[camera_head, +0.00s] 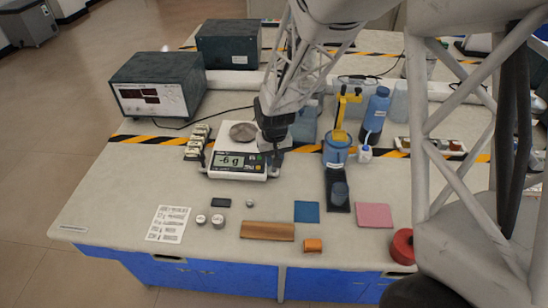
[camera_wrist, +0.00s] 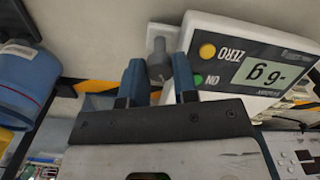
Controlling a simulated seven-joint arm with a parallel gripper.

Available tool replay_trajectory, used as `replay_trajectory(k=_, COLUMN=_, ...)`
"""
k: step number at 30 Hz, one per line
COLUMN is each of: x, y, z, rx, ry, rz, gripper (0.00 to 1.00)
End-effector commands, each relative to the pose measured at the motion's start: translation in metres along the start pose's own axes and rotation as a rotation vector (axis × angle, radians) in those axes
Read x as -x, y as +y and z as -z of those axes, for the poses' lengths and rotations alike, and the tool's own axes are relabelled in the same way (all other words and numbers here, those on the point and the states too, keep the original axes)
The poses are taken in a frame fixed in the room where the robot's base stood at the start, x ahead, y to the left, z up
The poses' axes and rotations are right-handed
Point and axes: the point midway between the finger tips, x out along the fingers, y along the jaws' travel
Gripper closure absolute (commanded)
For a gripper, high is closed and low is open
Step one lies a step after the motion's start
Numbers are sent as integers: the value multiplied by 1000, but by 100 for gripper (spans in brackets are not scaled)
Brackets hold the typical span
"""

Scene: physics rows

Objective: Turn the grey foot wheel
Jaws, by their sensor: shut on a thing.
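A white balance (camera_head: 237,174) stands on the bench with a round pan on top; its display reads about -6 g. My gripper (camera_head: 275,158) is low at its right side. In the wrist view the balance (camera_wrist: 235,40) appears upside down, with a yellow ZERO button and a green ON button. The grey foot wheel (camera_wrist: 158,62) sits by its corner on a pale lug. My gripper (camera_wrist: 157,82) has its two blue fingers on either side of the wheel and is shut on it. In the head view my gripper hides the wheel.
A blue jar (camera_head: 336,150) with a yellow stand and a blue bottle (camera_head: 376,115) are right of my gripper. Small weights in a holder (camera_head: 197,142) stand left of the balance. A dark instrument box (camera_head: 158,84) is behind. The front bench holds a wooden block (camera_head: 267,231) and coloured pads.

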Motion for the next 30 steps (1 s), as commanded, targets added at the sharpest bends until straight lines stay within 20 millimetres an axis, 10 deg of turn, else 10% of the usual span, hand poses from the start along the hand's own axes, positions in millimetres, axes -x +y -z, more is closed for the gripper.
replay_trajectory(k=23, x=1, y=0, z=0, rx=158, ry=2, rz=0, gripper=97)
replay_trajectory(k=24, x=1, y=0, z=0, rx=158, ry=2, rz=0, gripper=68)
replay_trajectory(k=30, x=1, y=0, z=0, rx=157, ry=1, rz=0, gripper=47)
